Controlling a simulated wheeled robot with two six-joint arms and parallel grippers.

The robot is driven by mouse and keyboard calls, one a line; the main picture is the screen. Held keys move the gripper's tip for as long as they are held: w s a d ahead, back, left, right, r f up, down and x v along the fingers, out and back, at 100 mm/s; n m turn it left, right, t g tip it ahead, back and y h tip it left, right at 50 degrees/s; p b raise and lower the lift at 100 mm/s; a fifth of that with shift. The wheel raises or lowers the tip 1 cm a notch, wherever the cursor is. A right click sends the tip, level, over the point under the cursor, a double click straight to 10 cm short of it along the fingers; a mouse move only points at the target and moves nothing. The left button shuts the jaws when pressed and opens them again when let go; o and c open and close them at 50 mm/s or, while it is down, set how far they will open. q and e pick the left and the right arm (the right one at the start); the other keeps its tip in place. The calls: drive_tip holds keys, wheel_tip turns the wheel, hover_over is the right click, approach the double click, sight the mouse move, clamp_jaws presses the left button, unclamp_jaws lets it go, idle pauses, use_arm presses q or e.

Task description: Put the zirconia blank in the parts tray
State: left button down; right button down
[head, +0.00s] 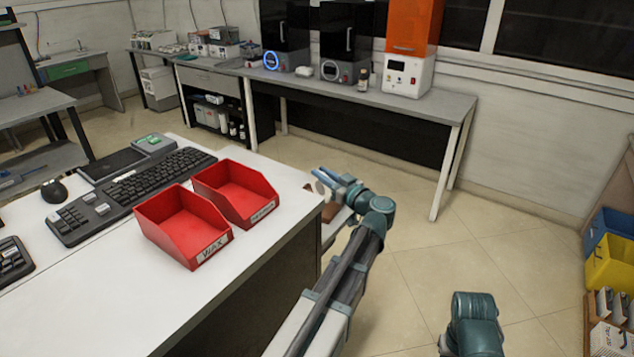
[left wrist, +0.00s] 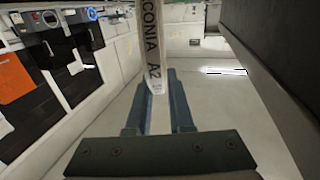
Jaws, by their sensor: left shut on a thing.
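The zirconia blank (left wrist: 143,40) is a white disc seen nearly edge-on in the left wrist view, with dark lettering ending "CONIA A2" on its rim. My left gripper (left wrist: 160,90) is shut on it. In the head view, my left gripper (head: 336,186) is past the right edge of the white desk, right of the red bins, and a small pale part of the blank (head: 319,187) shows at its fingertips. The front red bin (head: 190,240) is labelled WAX. The label of the rear red bin (head: 262,212) is too small to read surely. My right gripper is out of view.
A keyboard (head: 130,193) and a mouse (head: 54,190) lie left of the bins on the white desk (head: 110,300). A grey bench (head: 330,88) with machines stands behind, across open floor. Blue and yellow bins (head: 610,262) are at the far right.

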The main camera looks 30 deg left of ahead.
sight(317, 180)
use_arm(q)
drive_tip(key=shift+w+x, duration=0.15)
drive_tip(key=shift+x, duration=0.65)
drive_tip(key=shift+w+x, duration=0.15)
drive_tip(key=shift+x, duration=0.6)
wheel_tip(317, 180, down, 4)
drive_tip(key=b, duration=0.3)
drive_tip(key=shift+w+a+r+b, duration=0.1)
drive_tip(key=shift+w+a+b, duration=0.05)
drive_tip(key=shift+b, duration=0.25)
drive_tip(key=c, duration=0.8)
unclamp_jaws()
drive_tip(key=shift+r, duration=0.15)
drive_tip(key=v, duration=1.2)
